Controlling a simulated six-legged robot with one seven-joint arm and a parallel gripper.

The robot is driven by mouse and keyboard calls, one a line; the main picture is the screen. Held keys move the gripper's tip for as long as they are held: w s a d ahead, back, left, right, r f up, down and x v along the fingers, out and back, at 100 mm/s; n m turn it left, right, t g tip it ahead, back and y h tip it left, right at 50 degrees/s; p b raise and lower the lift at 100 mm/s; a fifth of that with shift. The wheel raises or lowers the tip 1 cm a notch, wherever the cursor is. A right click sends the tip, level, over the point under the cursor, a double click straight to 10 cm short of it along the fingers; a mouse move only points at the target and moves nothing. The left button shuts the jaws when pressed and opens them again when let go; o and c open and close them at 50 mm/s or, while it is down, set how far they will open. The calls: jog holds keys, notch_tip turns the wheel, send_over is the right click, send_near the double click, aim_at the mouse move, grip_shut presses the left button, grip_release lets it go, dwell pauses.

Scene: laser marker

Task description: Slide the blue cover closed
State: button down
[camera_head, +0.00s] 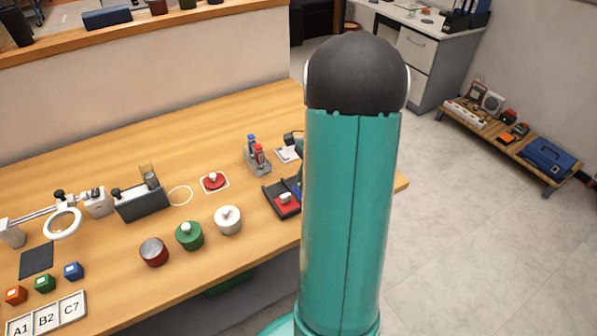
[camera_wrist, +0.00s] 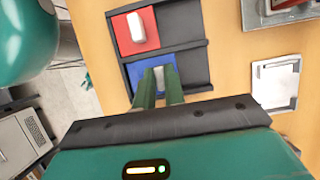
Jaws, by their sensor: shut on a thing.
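The blue cover (camera_wrist: 150,63) lies in the lower track of a black two-track frame (camera_wrist: 110,45) in the wrist view. It sits toward the left of its track, with a dark bare stretch on its right. My gripper (camera_wrist: 159,74) is shut on the cover's pale handle, which shows only partly between the green fingers. A red cover (camera_wrist: 124,33) with a white handle lies in the upper track, also at the left. In the head view the frame (camera_head: 270,196) is on the table beside my arm, which hides my gripper and most of the blue cover.
A white card (camera_wrist: 275,84) and a grey metal holder (camera_wrist: 270,12) lie right of the frame in the wrist view. In the head view, a holder with red and blue items (camera_head: 257,160) stands behind it, and lidded pots (camera_head: 228,220) stand to its left.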

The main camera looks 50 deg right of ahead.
jog(key=shift+s+a, duration=0.25)
jog(key=shift+s, duration=0.75)
jog(key=c, duration=1.5)
grip_release()
jog(key=shift+s, duration=0.1)
jog(key=shift+o, duration=0.2)
jog(key=v, duration=1.3)
jog(key=shift+r, duration=0.4)
